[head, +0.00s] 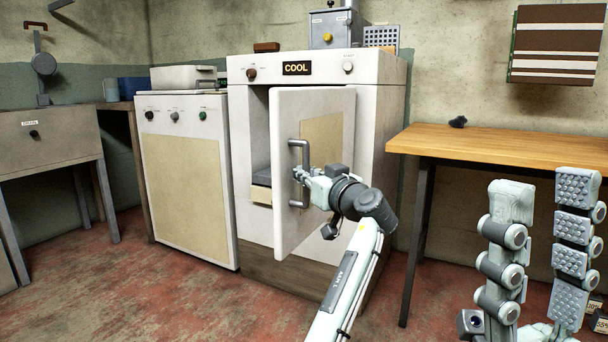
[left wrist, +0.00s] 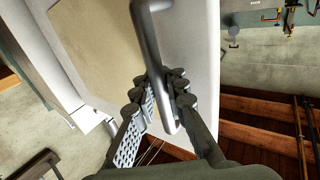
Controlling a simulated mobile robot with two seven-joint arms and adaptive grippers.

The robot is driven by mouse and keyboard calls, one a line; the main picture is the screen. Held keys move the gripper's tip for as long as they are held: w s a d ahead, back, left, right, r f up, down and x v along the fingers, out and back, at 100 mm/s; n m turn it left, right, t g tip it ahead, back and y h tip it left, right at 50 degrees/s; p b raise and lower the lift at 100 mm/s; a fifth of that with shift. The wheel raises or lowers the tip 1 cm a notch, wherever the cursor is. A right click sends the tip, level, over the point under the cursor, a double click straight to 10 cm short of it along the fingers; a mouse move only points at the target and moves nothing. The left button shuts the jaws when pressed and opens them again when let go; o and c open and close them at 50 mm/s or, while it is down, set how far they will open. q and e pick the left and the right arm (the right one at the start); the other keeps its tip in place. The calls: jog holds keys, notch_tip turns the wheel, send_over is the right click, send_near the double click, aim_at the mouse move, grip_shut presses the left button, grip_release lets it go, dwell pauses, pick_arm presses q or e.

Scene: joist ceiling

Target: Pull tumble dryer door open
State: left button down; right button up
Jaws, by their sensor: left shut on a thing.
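The white tumble dryer (head: 390,100) stands in the middle of the head view with a "COOL" label on its top panel. Its door (head: 322,135) stands partly open, its left edge swung out from the body. A dark gap shows to the left of the door. The grey bar handle (head: 305,156) is upright on the door's front. My left gripper (head: 303,173) is shut on this handle. In the left wrist view, its ribbed fingers (left wrist: 163,95) close around the handle's bar (left wrist: 148,40). My right gripper (head: 545,190) is open and empty at the lower right, with its padded fingers upright and apart.
A white cabinet (head: 183,180) stands close to the dryer's left. A wooden table (head: 500,147) with a small dark object (head: 458,122) stands to the right. A grey desk (head: 45,150) is at far left. Red worn floor (head: 190,300) in front is clear.

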pick_arm(q)
jog(key=shift+a+f, duration=0.25)
jog(key=c, duration=1.6)
grip_release()
jog(key=shift+s+a+r, duration=0.1)
jog(key=shift+s, duration=0.05)
jog(key=shift+r, duration=0.1)
jog(key=v, duration=1.2)
